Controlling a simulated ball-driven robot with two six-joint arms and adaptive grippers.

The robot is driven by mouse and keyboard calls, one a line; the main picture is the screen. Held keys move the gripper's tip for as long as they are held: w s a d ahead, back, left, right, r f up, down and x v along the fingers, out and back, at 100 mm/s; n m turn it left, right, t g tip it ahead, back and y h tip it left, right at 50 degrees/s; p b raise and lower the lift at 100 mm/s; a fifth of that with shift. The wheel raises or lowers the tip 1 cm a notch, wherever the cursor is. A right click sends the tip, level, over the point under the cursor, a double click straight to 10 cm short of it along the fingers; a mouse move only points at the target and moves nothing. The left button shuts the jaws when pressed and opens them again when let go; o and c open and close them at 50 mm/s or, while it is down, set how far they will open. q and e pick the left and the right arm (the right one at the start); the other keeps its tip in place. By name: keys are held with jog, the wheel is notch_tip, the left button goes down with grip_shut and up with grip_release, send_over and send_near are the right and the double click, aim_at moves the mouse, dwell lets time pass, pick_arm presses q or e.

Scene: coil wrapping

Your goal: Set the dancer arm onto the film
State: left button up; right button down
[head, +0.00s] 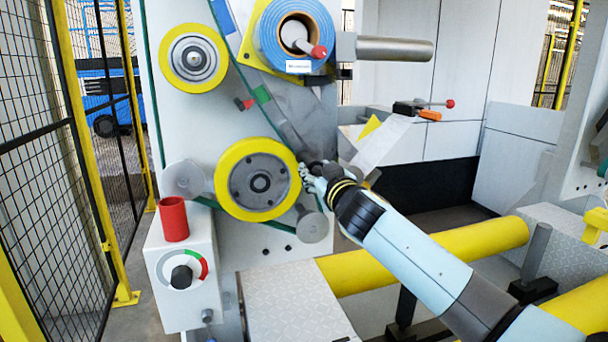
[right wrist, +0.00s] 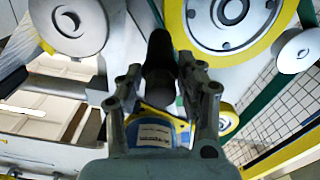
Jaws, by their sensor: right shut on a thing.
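My right gripper (head: 314,180) is at the right edge of the large yellow-rimmed wheel, at the lower end of a dark bar that I take for the dancer arm (head: 289,133). In the right wrist view the fingers of my right gripper (right wrist: 165,90) close from both sides on a black handle (right wrist: 160,55). The fingertips hide part of it. A pale strip that looks like the film (head: 383,143) slants up to the right of my gripper. I cannot tell whether the bar touches the film. My left gripper is not in view.
The large yellow-rimmed wheel (head: 258,180) and a grey roller (head: 312,226) are close to my right gripper. A blue film roll (head: 296,38) is above. A clamp with an orange handle (head: 430,115) is at the right. A control box (head: 183,268) with a red cup (head: 173,219) stands lower left.

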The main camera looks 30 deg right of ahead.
jog(key=shift+s+d+r+n+p, duration=0.2)
jog(key=shift+d+r+n+p, duration=0.3)
jog(key=shift+n, duration=0.4)
jog(key=d+r+n+p, duration=0.3)
jog(key=r+n+p, duration=0.5)
jog(key=n, duration=0.5)
jog(key=shift+s+r+n+p, duration=0.3)
jog(key=shift+s+n+p, duration=0.1)
jog(key=shift+p, duration=0.9)
jog(key=c, duration=1)
grip_release()
jog(key=shift+c, duration=0.2)
